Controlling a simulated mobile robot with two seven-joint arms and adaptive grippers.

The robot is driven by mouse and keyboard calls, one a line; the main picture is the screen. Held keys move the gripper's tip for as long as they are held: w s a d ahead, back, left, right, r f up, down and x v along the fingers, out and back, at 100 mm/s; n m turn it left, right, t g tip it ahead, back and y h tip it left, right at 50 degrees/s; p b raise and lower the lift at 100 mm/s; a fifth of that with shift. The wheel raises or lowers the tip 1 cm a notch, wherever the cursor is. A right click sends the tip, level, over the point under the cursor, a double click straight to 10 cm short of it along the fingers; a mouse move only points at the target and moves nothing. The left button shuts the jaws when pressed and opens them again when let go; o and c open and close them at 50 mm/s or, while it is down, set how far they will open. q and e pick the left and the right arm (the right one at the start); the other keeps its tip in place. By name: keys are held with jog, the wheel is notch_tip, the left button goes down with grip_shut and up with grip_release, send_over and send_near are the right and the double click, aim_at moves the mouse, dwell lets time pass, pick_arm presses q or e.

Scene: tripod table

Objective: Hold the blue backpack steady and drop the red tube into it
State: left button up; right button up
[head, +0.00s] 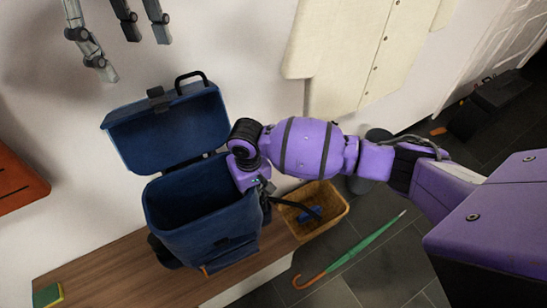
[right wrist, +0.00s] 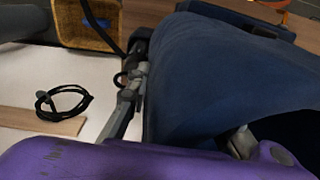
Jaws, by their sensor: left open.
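The blue backpack (head: 205,215) stands upright on a wooden bench, its lid flap (head: 170,130) raised against the wall and its top open. No red tube shows in either view. My left gripper (head: 135,57) is open above and left of the raised flap, with nothing visible between its fingers. My right gripper (head: 258,183) is at the backpack's right rim. In the right wrist view its fingers (right wrist: 185,115) straddle the backpack's side wall (right wrist: 185,75), one outside and one at the opening. How tightly they press is hidden.
The wooden bench (head: 90,265) carries a small green and yellow block (head: 48,295). A wicker basket (head: 335,208) sits right of the backpack. A green umbrella (head: 350,252) lies on the tiles. A cream coat (head: 350,55) hangs behind. An orange-red panel (head: 20,182) is at far left.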

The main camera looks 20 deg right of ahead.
jog(key=shift+o, duration=0.5)
jog(key=shift+w+r, duration=0.1)
jog(key=shift+r, duration=0.05)
notch_tip(320, 180, up, 12)
jog(key=shift+f, duration=0.1)
jog(key=shift+d, duration=0.1)
